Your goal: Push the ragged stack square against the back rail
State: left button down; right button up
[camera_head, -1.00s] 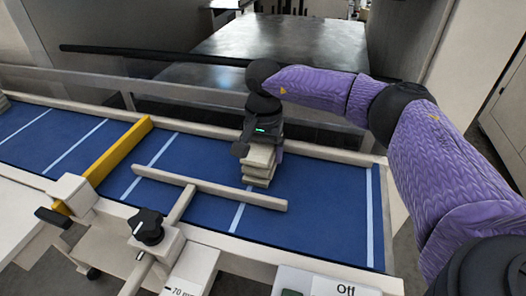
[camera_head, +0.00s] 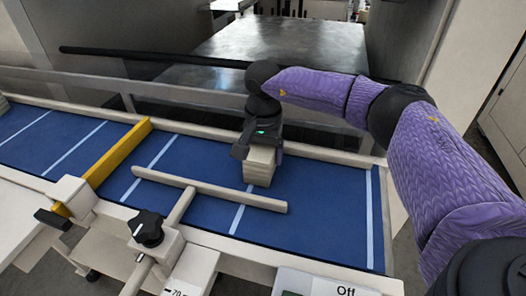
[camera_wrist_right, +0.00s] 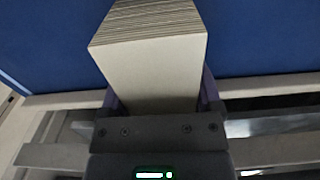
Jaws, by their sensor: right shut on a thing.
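The stack (camera_head: 260,168) is a pale, cream-coloured block of many thin sheets on the blue belt (camera_head: 310,205). Its edges look fairly even now, and its layered side and flat top show in the right wrist view (camera_wrist_right: 150,65). My right gripper (camera_head: 262,146) is shut on the stack from the back-rail side, with one finger along each side of it. The back rail (camera_head: 330,153) is the pale rail along the far edge of the belt. The gripper hides the space between stack and rail, so I cannot tell whether they touch. My left gripper is not in view.
A pale crossbar (camera_head: 215,190) on a clamp with a black knob (camera_head: 147,226) stands over the belt in front of the stack. A yellow bar (camera_head: 118,152) crosses the belt to the left. The belt right of the stack is clear.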

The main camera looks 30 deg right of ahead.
jog(key=shift+s+f, duration=0.1)
dwell(0.5)
jog(key=shift+a, duration=0.1)
jog(key=o, duration=1)
jog(key=shift+o, duration=0.2)
